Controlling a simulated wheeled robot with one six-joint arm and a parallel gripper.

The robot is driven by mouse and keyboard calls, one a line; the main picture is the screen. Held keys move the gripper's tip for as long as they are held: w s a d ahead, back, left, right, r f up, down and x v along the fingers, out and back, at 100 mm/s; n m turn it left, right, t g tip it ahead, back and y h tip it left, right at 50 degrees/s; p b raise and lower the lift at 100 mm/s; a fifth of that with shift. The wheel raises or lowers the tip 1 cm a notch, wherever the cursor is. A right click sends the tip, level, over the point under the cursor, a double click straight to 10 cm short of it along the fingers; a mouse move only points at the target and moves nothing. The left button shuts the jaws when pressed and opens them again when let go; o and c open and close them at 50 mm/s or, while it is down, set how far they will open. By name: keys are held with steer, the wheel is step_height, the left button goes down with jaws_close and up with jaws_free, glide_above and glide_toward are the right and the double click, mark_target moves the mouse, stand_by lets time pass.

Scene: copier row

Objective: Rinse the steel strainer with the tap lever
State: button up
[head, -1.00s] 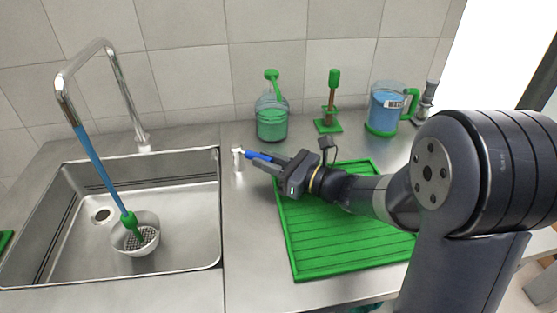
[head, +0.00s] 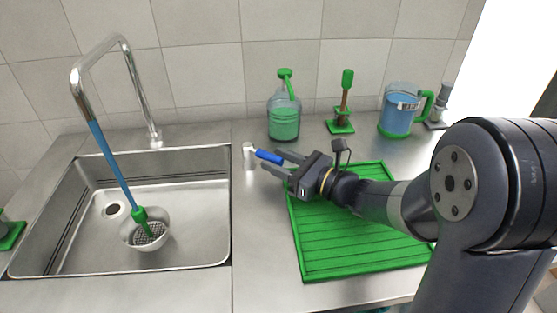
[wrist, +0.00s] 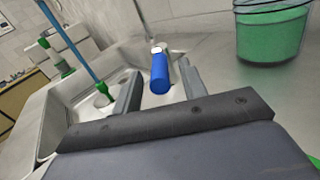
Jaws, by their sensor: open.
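The steel strainer (head: 150,243) sits in the sink basin with a green handle (head: 140,214) rising from it. A straight blue column (head: 112,166), seemingly water, runs from the steel spout (head: 75,85) down to that handle. The tap lever (head: 268,156) is a blue bar on a short pale post (head: 249,156) right of the sink. My gripper (head: 270,161) is open, its fingers on either side of the lever. In the wrist view the blue lever (wrist: 160,74) stands between the spread fingers, with a gap on each side.
A green ridged mat (head: 345,250) lies under my arm. A spray bottle (head: 284,120), a brush on a green stand (head: 341,127) and a blue-filled jug (head: 398,115) stand along the back wall. The steel sink (head: 70,262) is at left.

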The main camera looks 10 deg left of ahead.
steer(key=v, duration=1)
steer(key=shift+d, duration=0.2)
